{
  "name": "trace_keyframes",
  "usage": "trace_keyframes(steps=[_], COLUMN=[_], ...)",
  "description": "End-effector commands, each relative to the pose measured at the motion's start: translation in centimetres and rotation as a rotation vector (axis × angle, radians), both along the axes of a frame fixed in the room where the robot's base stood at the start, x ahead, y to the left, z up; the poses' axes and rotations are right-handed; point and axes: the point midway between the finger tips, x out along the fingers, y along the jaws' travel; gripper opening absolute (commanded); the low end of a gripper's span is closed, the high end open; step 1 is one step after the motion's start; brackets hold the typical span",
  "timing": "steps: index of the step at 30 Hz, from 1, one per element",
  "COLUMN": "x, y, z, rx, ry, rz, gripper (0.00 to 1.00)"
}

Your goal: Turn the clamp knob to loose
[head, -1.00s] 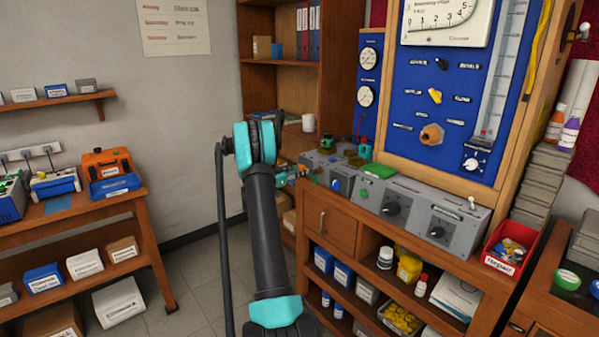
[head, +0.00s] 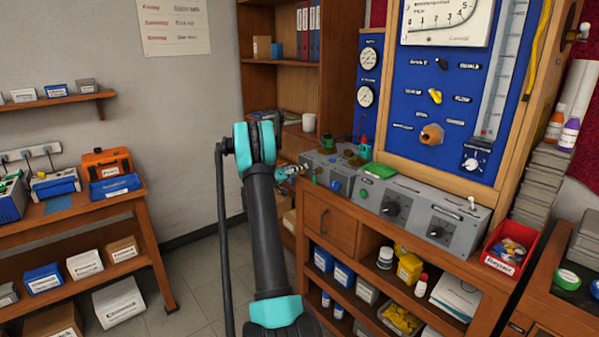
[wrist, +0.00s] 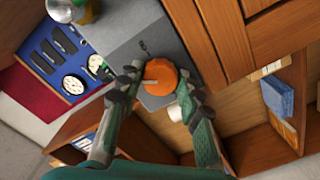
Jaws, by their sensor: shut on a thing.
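An orange round knob (wrist: 163,76) with a pale pointer line sits on the end face of a grey box (wrist: 140,40) in the wrist view. The pointer line points to the left in that view. A small dark mark is on the grey face above the knob. My gripper (wrist: 158,86) has one finger on each side of the knob and is shut on it. In the head view my gripper (head: 291,172) is at the left end of the grey bench unit (head: 415,187), and the knob cannot be made out there.
The grey unit stands on a wooden cabinet (head: 331,226) below a blue gauge panel (head: 440,110). A bookshelf (head: 280,85) stands behind. Floor (head: 200,275) is clear to the left.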

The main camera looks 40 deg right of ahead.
Motion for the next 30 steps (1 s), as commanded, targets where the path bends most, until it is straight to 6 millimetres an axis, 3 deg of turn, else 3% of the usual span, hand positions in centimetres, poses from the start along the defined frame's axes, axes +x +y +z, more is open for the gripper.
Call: trace_keyframes(steps=[30], x=[0.07], y=[0.12], z=[-0.16], rx=[-0.074], ry=[0.960], rz=[0.002], gripper=[0.06])
